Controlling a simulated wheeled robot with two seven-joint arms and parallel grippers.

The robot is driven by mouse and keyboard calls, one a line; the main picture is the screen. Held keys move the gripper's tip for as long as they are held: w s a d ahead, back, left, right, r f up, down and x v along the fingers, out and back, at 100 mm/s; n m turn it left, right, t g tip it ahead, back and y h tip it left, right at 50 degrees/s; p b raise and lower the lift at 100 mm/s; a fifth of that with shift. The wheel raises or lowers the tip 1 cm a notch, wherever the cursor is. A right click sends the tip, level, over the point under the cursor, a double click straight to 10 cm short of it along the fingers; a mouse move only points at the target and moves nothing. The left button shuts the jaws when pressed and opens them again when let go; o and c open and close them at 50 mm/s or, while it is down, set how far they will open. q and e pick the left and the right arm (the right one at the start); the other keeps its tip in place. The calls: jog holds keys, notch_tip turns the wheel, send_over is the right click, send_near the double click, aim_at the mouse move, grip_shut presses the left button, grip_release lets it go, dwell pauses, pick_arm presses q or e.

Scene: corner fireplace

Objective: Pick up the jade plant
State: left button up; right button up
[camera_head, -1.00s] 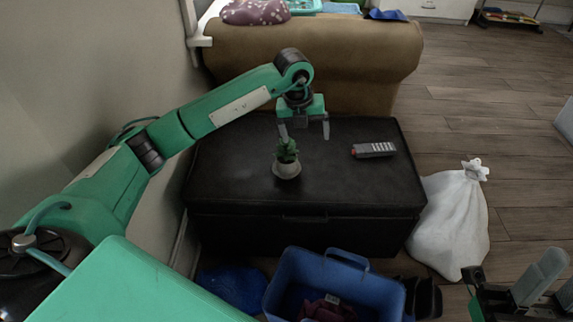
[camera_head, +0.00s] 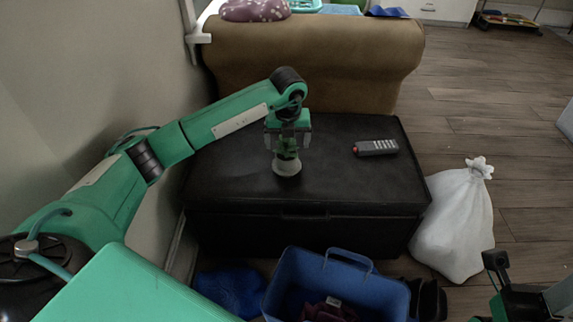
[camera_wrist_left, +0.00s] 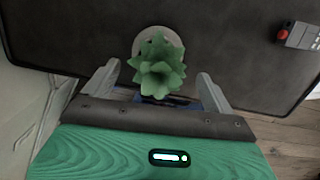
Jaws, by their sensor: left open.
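The jade plant (camera_head: 287,165) stands upright in a pale round pot on a black ottoman (camera_head: 230,185). Its green leaves show large in the left wrist view (camera_wrist_left: 158,66), with the pot behind them. My right gripper (camera_head: 520,290) is at the lower right edge, partly cut off, away from the plant and empty as far as shown.
A remote control (camera_head: 375,147) lies on the ottoman right of the plant. A brown sofa arm (camera_head: 310,65) rises behind. A blue bin (camera_head: 335,285) and a white tied bag (camera_head: 455,225) stand on the floor in front and right. The ottoman's left part is clear.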

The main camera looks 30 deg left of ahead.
aim_at(287, 156)
pick_arm(q)
jog(key=f, duration=0.2)
jog(key=f+b, duration=0.1)
jog(key=shift+w+a+f, duration=0.15)
jog(key=shift+a+f, duration=0.05)
jog(key=shift+f, duration=0.2)
jog(key=c, duration=1.5)
jog(key=shift+r, duration=0.15)
